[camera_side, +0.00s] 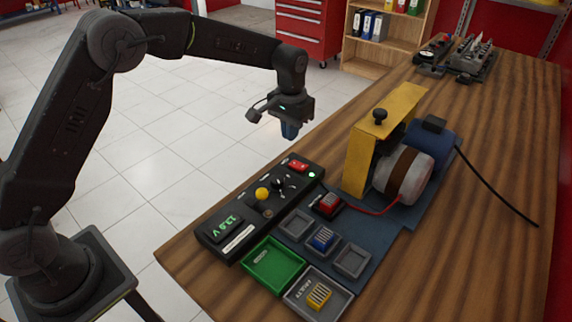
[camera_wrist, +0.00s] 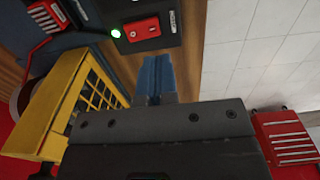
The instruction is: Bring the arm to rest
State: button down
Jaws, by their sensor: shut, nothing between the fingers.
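My gripper (camera_side: 290,130) hangs in the air just off the left edge of the wooden workbench (camera_side: 480,150) in the side view, above the tiled floor. Its blue fingers point down and are shut with nothing held. The closed fingers also show in the wrist view (camera_wrist: 154,78), where they stand close to the bench edge and the control panel. My arm is raised and bent, reaching from its base at the left.
The control panel (camera_side: 225,236) lies along the bench edge, with a green lamp lit. The yellow-guarded engine trainer (camera_side: 362,160) stands behind it. A green tray (camera_side: 272,268) and a grey tray (camera_side: 300,309) sit at the front. The floor (camera_side: 170,130) beside the bench is clear.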

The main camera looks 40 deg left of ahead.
jog(key=s+a+r+t, duration=0.3)
jog(key=s+r, duration=1.2)
jog(key=s, duration=0.1)
jog(key=s+a+f+t, duration=0.1)
jog(key=s+t, duration=0.1)
jog(key=s, duration=1.4)
jog(key=shift+s+a+f+t, duration=0.2)
jog(key=shift+a+f+t, duration=0.1)
jog(key=shift+f, duration=0.05)
